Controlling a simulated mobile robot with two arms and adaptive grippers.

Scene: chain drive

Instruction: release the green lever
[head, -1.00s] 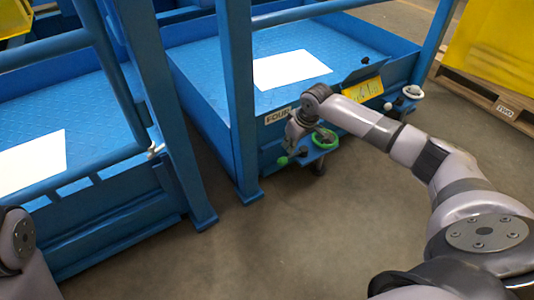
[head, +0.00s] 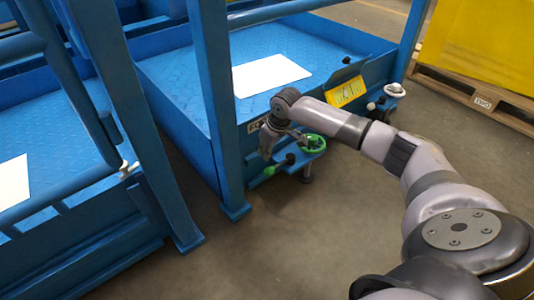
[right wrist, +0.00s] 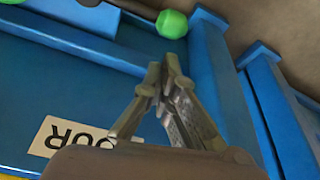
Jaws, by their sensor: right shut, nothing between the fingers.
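The green lever has a round green knob (head: 270,170) on a dark rod, sticking out low at the front of the blue cart. The knob also shows in the right wrist view (right wrist: 172,24), at the top, just beyond my fingertips. My right gripper (head: 265,155) is shut and empty, pointing down above and slightly left of the knob. In the right wrist view my fingertips (right wrist: 163,66) are together with nothing between them, and a small gap shows in the picture between them and the knob. My left gripper is out of view.
A green ring handwheel (head: 313,143) sits just right of the lever on a blue bracket. A white handwheel (head: 395,90) is farther right. A blue post (head: 218,110) stands close left of my right gripper. The floor in front is clear.

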